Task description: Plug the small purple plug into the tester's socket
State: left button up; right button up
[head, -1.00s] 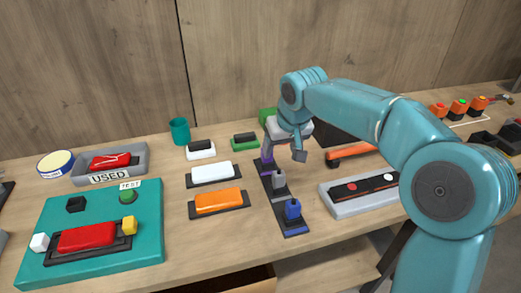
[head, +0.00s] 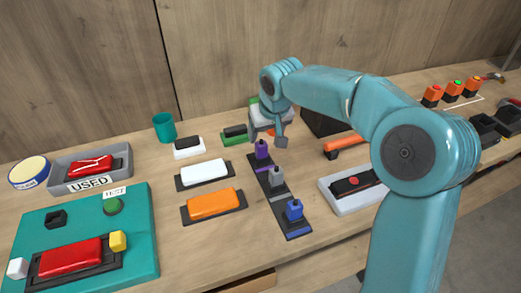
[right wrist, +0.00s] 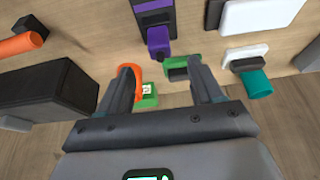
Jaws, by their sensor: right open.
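My right gripper (head: 268,134) is open and empty, just behind the purple plug. In the right wrist view the purple plug (right wrist: 158,42) lies beyond the open fingertips (right wrist: 160,78), not between them. My left gripper is not in view.
On the tester are a red block (head: 70,258), a green TEST button (head: 113,206), and yellow and white blocks. White (head: 205,173) and orange (head: 212,204) blocks lie between tester and rack. A teal cup (head: 164,127) and USED tray (head: 120,172) stand behind.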

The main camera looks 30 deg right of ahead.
aim_at(262, 144)
jog(key=x, duration=0.3)
jog(key=shift+a+f, duration=0.15)
jog(key=shift+a, duration=0.05)
jog(key=x, duration=0.5)
jog(key=shift+w+d+f+p, duration=0.15)
jog(key=shift+w+d+p, duration=0.1)
jog(key=shift+d+p, duration=0.1)
jog(key=shift+s, duration=0.1)
jog(key=c, duration=1.1)
